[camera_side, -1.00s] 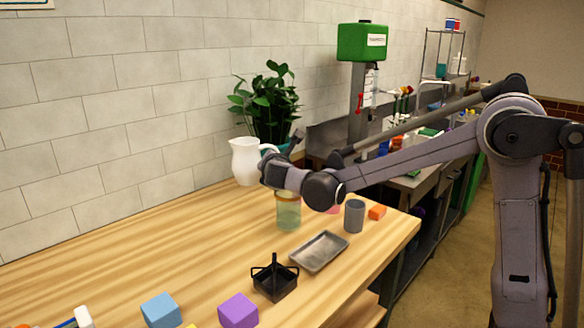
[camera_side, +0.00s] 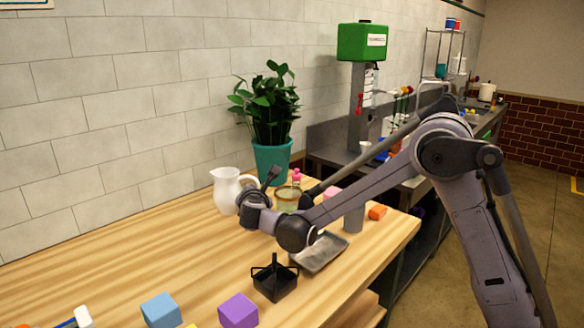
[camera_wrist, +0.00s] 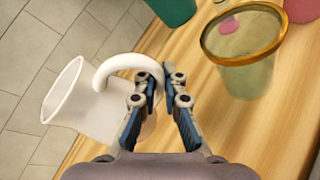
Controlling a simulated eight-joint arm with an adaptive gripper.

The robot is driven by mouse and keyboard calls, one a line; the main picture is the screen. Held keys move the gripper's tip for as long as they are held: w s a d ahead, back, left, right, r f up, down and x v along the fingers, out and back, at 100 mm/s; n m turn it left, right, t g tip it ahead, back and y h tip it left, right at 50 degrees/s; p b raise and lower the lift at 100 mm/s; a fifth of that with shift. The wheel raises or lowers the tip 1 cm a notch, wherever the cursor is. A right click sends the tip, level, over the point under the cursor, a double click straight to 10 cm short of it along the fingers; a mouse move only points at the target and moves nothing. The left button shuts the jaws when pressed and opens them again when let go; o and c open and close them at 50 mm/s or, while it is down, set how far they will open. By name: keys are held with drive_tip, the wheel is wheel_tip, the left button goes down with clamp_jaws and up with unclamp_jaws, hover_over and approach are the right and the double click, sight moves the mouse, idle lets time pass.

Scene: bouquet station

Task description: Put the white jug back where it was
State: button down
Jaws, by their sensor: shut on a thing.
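The white jug (camera_side: 226,190) is at the left of my gripper, near the wall side of the wooden table, and looks roughly upright in the side view. In the wrist view the jug (camera_wrist: 82,100) is at the left, with its curved handle reaching between my fingers. My gripper (camera_wrist: 160,82) is shut on the jug's handle. In the side view my gripper (camera_side: 250,190) partly hides the handle. I cannot tell whether the jug's base touches the table (camera_side: 120,245).
A glass jar with a gold rim (camera_wrist: 245,72) stands close to the right of my gripper. A potted plant (camera_side: 270,160) stands behind. A metal tray (camera_side: 320,255), a grey cup (camera_side: 354,217) and a black caddy (camera_side: 274,282) are nearer the front.

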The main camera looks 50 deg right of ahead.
sight(231, 211)
drive_tip(key=w+a+f, duration=0.1)
drive_tip(key=a, duration=0.1)
drive_tip(key=w+a+f, duration=0.1)
drive_tip(key=a, duration=0.1)
drive_tip(key=w+a+f, duration=0.1)
drive_tip(key=a+f, duration=0.1)
drive_tip(key=shift+w, duration=0.15)
drive_tip(key=shift+f, duration=2)
drive_tip(key=shift+f, duration=0.1)
drive_tip(key=c, duration=1.5)
unclamp_jaws()
drive_tip(key=shift+o, duration=0.2)
